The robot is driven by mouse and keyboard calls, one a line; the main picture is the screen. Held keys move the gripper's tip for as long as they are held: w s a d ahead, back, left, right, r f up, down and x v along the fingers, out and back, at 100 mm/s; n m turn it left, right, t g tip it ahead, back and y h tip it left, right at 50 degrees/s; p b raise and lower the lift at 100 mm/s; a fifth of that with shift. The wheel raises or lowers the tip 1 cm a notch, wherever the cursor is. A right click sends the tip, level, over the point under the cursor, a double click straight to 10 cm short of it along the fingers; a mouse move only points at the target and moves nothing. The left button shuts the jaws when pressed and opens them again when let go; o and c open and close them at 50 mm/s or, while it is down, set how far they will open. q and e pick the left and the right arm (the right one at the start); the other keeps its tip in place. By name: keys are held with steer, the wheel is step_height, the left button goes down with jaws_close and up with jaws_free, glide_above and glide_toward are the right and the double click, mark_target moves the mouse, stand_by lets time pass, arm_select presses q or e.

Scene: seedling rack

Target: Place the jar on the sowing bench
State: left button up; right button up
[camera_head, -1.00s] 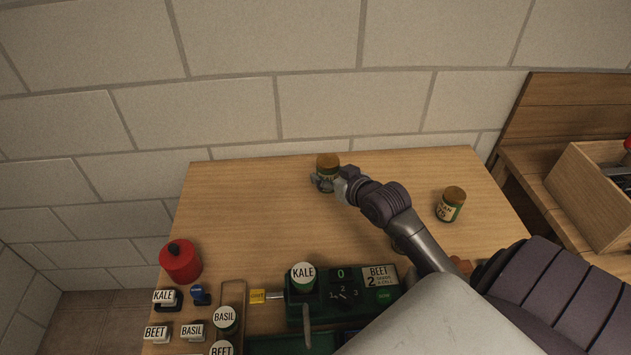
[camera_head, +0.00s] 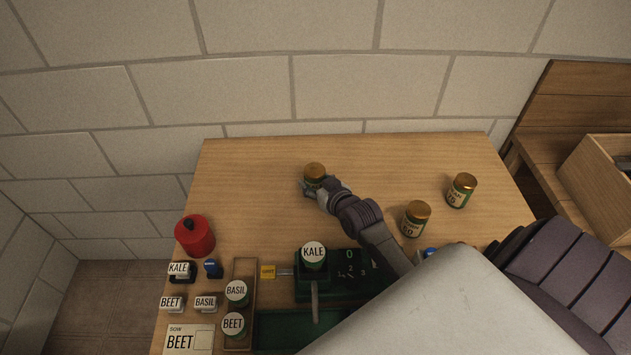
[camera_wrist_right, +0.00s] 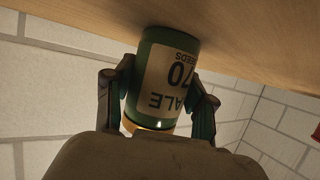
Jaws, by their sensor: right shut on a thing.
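The jar (camera_head: 315,172) is green with a gold-brown lid and stands in the back middle of the bench in the head view. My right gripper (camera_head: 313,190) is shut around its sides. In the right wrist view the jar (camera_wrist_right: 168,75) appears upside down with a label reading KALE, 70 and SEEDS, between the two fingers of the right gripper (camera_wrist_right: 160,100). Its base is at or very near the wooden top; I cannot tell if it touches. The sowing bench (camera_head: 255,165) is a light wood top against a block wall. My left gripper is not in view.
Two similar jars stand to the right, one nearer (camera_head: 414,222) and one farther (camera_head: 462,191). A red can (camera_head: 194,237) is at the left. A green device with a KALE-topped cylinder (camera_head: 313,255) and several labelled blocks are in front. The back left of the bench is clear.

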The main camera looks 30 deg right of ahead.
steer(key=shift+f, duration=0.1)
steer(key=o, duration=1.2)
steer(key=b+v, duration=0.1)
steer(key=v, duration=1)
steer(key=shift+s, duration=0.1)
steer(key=shift+s+r, duration=0.25)
steer(key=shift+s, duration=0.1)
steer(key=shift+r, duration=0.15)
